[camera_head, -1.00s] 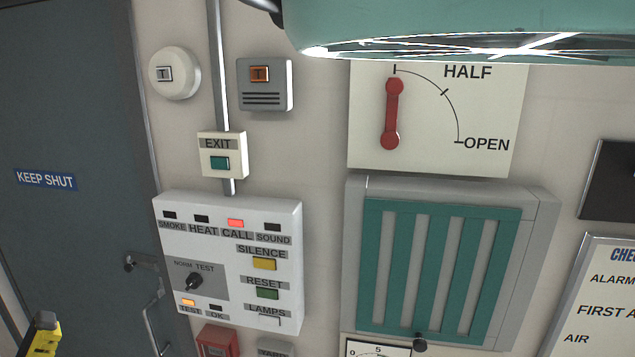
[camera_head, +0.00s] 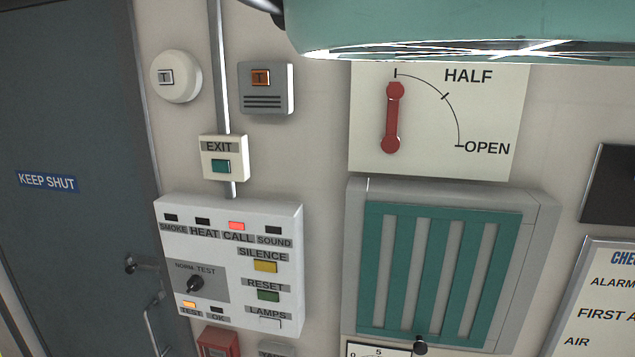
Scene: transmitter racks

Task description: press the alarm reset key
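The white alarm panel (camera_head: 236,322) is on the wall at lower centre-left in the head view. Its green reset key (camera_head: 268,296) sits under the RESET label, below the yellow silence key (camera_head: 265,267) and above the LAMPS key (camera_head: 270,324). The CALL lamp (camera_head: 237,226) is lit red and the TEST lamp (camera_head: 190,305) glows orange. SMOKE, HEAT, SOUND and OK lamps look dark. A black NORM/TEST knob (camera_head: 195,284) is at the panel's left. My gripper is not in view, and nothing touches the reset key.
A dark door (camera_head: 75,120) with a handle is at left. An EXIT button box (camera_head: 224,158) sits above the panel. A green louvred vent (camera_head: 440,270) and a red lever (camera_head: 393,118) are at right. A teal body with a bright edge covers the top right.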

